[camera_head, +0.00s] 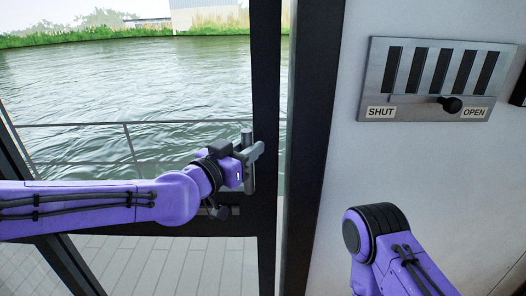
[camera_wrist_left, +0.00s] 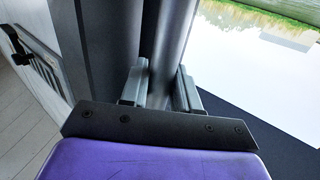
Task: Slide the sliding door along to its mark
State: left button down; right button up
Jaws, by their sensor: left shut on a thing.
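The sliding door has a dark frame (camera_head: 265,75) with glass, and water and a railing show through it. A grey upright bar handle (camera_head: 248,182) is on the door's right stile. My left gripper (camera_head: 249,160) is shut on this handle. In the left wrist view the handle (camera_wrist_left: 165,55) runs between the two fingers of my left gripper (camera_wrist_left: 160,88). A dark post (camera_head: 312,120) stands just right of the door's stile, with a narrow strip of outside view between them. I cannot make out a mark for the door. My right gripper is out of view.
A metal vent panel (camera_head: 432,55) with a black slider knob (camera_head: 451,104) and SHUT and OPEN labels is on the white wall (camera_head: 345,150) at the right. My right arm is in front of this wall. Outside are a railing (camera_head: 90,124) and pale decking (camera_head: 160,262).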

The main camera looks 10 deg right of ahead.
aim_at(191, 150)
pick_arm(q)
jog(key=shift+t, duration=0.3)
jog(key=a, duration=0.2)
jog(key=w+a, duration=0.1)
jog(key=a, duration=0.2)
jog(key=a+b, duration=0.1)
jog(key=a, duration=0.2)
jog(key=shift+w, duration=0.35)
jog(key=a, duration=0.3)
jog(key=shift+w+a, duration=0.15)
jog(key=shift+w, duration=0.05)
jog(key=shift+s, duration=0.1)
jog(key=c, duration=1)
grip_release()
jog(key=shift+d, duration=1.05)
jog(key=b+v, duration=0.3)
jog(key=v, duration=0.7)
jog(key=shift+s+a+r, duration=0.15)
jog(key=shift+s+a, duration=0.05)
jog(key=shift+a, duration=0.1)
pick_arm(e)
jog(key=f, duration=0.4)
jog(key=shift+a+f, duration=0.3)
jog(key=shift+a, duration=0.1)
pick_arm(q)
jog(key=shift+d, duration=0.1)
jog(key=shift+c, duration=0.2)
